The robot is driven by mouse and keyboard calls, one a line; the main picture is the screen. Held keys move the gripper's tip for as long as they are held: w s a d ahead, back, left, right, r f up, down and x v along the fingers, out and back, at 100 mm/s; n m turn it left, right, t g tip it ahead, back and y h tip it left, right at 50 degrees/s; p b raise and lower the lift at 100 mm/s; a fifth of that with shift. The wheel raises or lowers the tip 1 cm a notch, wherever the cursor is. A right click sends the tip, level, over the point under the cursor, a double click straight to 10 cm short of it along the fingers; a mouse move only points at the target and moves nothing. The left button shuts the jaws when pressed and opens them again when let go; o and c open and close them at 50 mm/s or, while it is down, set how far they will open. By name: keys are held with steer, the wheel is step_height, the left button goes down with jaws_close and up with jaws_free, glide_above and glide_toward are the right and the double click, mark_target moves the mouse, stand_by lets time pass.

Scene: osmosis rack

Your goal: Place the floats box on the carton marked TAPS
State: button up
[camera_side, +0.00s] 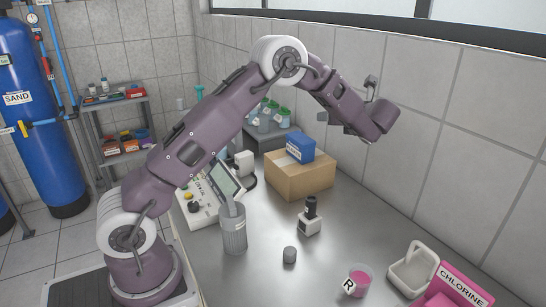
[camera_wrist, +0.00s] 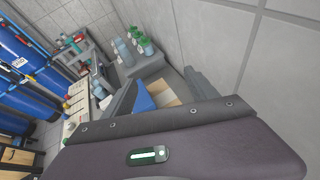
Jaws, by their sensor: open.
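The blue floats box (camera_side: 300,148) sits on top of the brown carton (camera_side: 310,183) in the side view. It has a white label on its front, too small to read. No marking on the carton can be read from here. My gripper is open and empty, above and to the right of the box, and apart from it. In the wrist view my gripper (camera_wrist: 163,88) shows its two grey fingers spread. The blue box (camera_wrist: 144,101) and part of the carton (camera_wrist: 163,94) show beyond and between them, partly hidden by the fingers and palm.
On the steel bench stand a grey beaker (camera_side: 233,232), a meter (camera_side: 222,180), a small dark-topped instrument (camera_side: 310,218), a grey cap (camera_side: 289,255), a pink cup (camera_side: 358,281), a white basket (camera_side: 412,268) and a pink chlorine box (camera_side: 455,288). The tiled wall is close behind my gripper.

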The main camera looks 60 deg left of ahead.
steer(key=w+d+r+m+t+h, duration=0.1)
steer(key=d+r+m+t+h, duration=0.25)
steer(key=d+r+m, duration=0.35)
steer(key=w+d+r+m+t+h, duration=0.1)
steer(key=d+r+m+t+h, duration=0.3)
steer(key=r+m, duration=0.45)
steer(key=s+d+r+m+t+h, duration=0.2)
steer(key=s+d+r+m+h, duration=0.15)
steer(key=s+d+m, duration=0.4)
steer(key=s+d+f+m+g+h, duration=0.2)
steer(key=s+d+m, duration=0.1)
steer(key=s+m, duration=0.5)
steer(key=s+d+f+m+g+h, duration=0.2)
steer(key=s+d+f+m, duration=0.15)
steer(key=s+m, duration=0.5)
steer(key=s+a+f+m+g, duration=0.1)
steer(key=s+f+m, duration=0.2)
steer(key=s, duration=0.3)
steer(key=s+a+f+m+g+y, duration=0.1)
steer(key=s+a+f+m+g, duration=0.1)
steer(key=s, duration=0.4)
steer(key=s+a+f+m+g+y, duration=0.1)
steer(key=s+f+m, duration=0.3)
steer(key=s, duration=0.3)
steer(key=shift+a+f+m, duration=0.15)
steer(key=shift+f+m, duration=0.2)
steer(key=shift+f, duration=0.15)
